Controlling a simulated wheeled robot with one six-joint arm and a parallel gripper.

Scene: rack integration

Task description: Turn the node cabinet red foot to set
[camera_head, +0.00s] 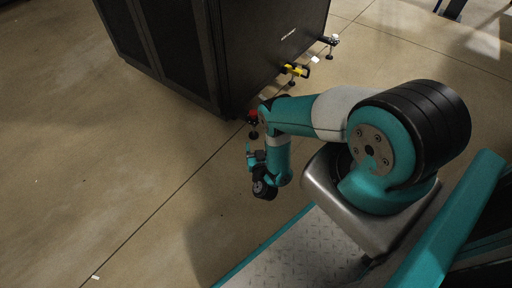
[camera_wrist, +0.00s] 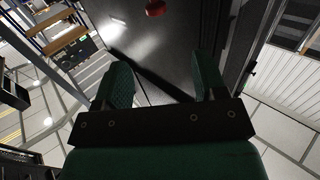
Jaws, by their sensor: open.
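The black node cabinet (camera_head: 250,45) stands on the floor at the top of the head view. Its red foot (camera_head: 252,117) sits at the near lower corner, partly hidden behind my arm. In the wrist view the red foot (camera_wrist: 155,8) shows at the top edge, ahead of the fingers and apart from them. My gripper (camera_wrist: 163,85) has its two green fingers spread with nothing between them. In the head view my gripper (camera_head: 254,160) hangs just below the red foot in the picture, and its fingers are hard to make out.
The floor (camera_head: 110,170) left of my arm is clear.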

